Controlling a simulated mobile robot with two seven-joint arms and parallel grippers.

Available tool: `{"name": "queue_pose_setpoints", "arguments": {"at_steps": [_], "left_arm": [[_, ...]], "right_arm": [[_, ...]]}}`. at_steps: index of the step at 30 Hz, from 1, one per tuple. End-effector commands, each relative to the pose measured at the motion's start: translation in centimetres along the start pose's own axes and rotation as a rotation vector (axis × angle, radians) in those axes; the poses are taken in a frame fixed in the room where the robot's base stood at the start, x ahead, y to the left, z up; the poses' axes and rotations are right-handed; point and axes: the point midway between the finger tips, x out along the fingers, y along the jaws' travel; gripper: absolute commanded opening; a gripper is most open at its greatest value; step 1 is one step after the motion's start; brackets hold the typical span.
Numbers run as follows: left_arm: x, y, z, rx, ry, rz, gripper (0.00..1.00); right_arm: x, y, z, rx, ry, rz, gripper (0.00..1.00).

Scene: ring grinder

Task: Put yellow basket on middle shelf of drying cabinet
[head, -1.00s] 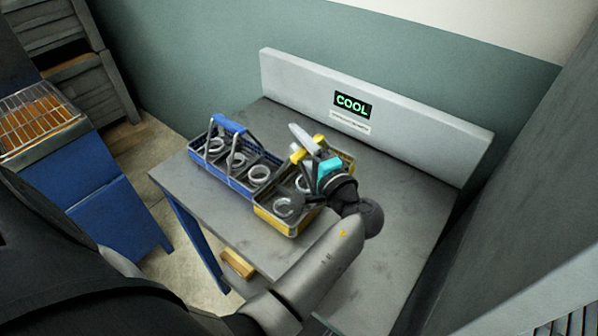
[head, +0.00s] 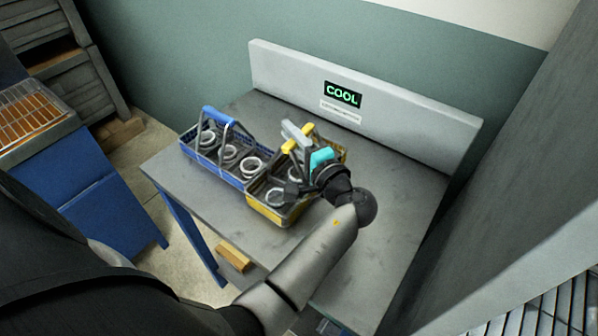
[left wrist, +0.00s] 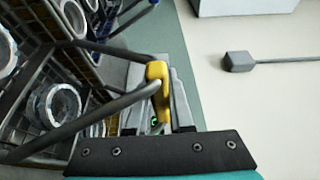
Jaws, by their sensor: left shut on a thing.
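The yellow basket (head: 270,205) stands on the grey table (head: 390,215). It holds several metal rings, and its handle has a yellow grip. My left gripper (head: 297,137) is at the top of that handle and partly covers the basket. In the left wrist view the yellow grip (left wrist: 158,75) lies between the fingers of the gripper (left wrist: 155,112), which is shut on it. Basket bars and rings show at the left of that view. I cannot make out the middle shelf of a drying cabinet. My right gripper is not in view.
A blue basket (head: 205,160) with rings stands close to the left of the yellow one. A panel marked COOL (head: 343,95) rises along the table's back edge. A blue unit with an orange-lit grille (head: 30,115) is at left. The table's right part is clear.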

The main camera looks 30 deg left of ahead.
Motion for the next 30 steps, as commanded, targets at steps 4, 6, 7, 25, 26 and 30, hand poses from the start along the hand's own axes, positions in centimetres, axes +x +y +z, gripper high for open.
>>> {"name": "queue_pose_setpoints", "arguments": {"at_steps": [4, 6, 7, 25, 26, 30], "left_arm": [[0.05, -0.03, 0.02, 0.000, -0.001, -0.001, 0.00], [0.05, -0.03, 0.02, 0.000, -0.001, -0.001, 0.00], [0.06, -0.03, 0.02, 0.000, -0.001, -0.001, 0.00], [0.09, -0.27, -0.02, -0.003, -0.001, -0.006, 0.00], [0.09, -0.27, -0.02, -0.003, -0.001, -0.006, 0.00], [0.08, -0.27, -0.02, -0.003, -0.001, -0.006, 0.00]], "right_arm": [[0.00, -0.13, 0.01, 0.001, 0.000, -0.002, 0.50], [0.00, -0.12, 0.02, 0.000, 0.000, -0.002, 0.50], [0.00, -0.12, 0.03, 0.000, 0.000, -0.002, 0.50], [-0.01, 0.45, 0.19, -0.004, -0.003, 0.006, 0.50], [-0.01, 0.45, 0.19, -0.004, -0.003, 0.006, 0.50], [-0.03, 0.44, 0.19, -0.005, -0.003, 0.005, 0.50]]}}
